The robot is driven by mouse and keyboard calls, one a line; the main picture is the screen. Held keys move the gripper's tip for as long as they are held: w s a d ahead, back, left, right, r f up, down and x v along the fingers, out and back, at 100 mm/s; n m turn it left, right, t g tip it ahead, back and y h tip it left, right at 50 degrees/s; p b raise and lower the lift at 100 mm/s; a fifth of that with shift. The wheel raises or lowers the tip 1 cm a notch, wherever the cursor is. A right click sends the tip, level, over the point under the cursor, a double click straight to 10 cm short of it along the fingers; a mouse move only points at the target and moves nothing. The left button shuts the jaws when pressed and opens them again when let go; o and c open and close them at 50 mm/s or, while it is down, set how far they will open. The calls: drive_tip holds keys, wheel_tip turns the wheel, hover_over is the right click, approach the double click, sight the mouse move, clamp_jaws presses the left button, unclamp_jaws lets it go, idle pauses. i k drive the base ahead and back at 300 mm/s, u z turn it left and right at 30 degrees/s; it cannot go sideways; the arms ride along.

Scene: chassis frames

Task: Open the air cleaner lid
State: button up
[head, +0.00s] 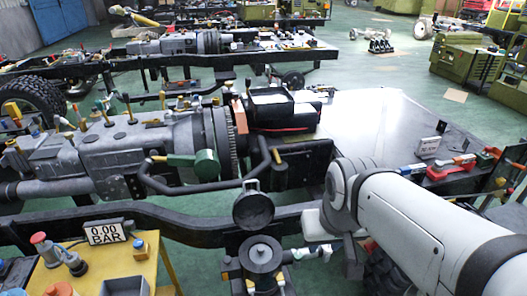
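The air cleaner (261,256) is a dark round canister beside the near chassis rail, at lower centre. Its top shows a ring with a lighter round middle. A dark round disc with a raised rim, which looks like the lid (253,211), stands tilted up just behind the canister. I cannot tell whether a hinge joins them. My arm reaches in from the lower right. My gripper (318,251) is small at the arm's end, just right of the canister, and seems apart from the disc. Its fingers are too small to tell open from shut.
The chassis rail (195,225) runs behind the canister. A grey engine and gearbox (130,148) lie beyond it. A yellow table (140,268) with a pressure display (106,233) stands at lower left. A tool shelf (460,166) is at right. Green floor shows between them.

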sight(253, 211)
drive_tip(key=z, duration=0.15)
drive_tip(key=i, duration=0.85)
drive_tip(key=z, duration=0.05)
